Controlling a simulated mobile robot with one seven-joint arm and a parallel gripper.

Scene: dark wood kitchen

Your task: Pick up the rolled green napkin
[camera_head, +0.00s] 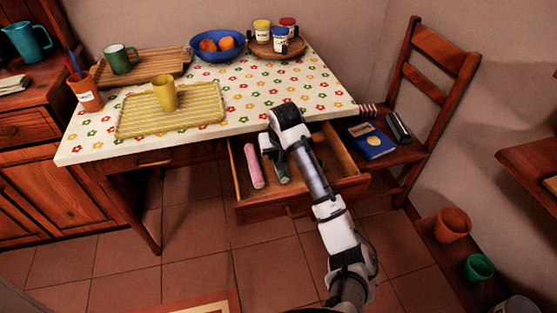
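The rolled green napkin (283,175) lies in the open drawer (240,184) under the table top. Its upper part is hidden behind my gripper and wrist. A rolled pink napkin (254,166) lies to its left in the same drawer. My gripper (277,158) points down over the drawer at the upper end of the green napkin. The fingertips are too small and covered to see whether they are apart or touch the napkin.
The table (90,150) has a patterned cloth, with a yellow tray (135,123), yellow cup (163,93) and blue fruit bowl (216,48). A chair (440,60) with a blue book (370,141) stands right of the drawer. The drawer's right part is bare.

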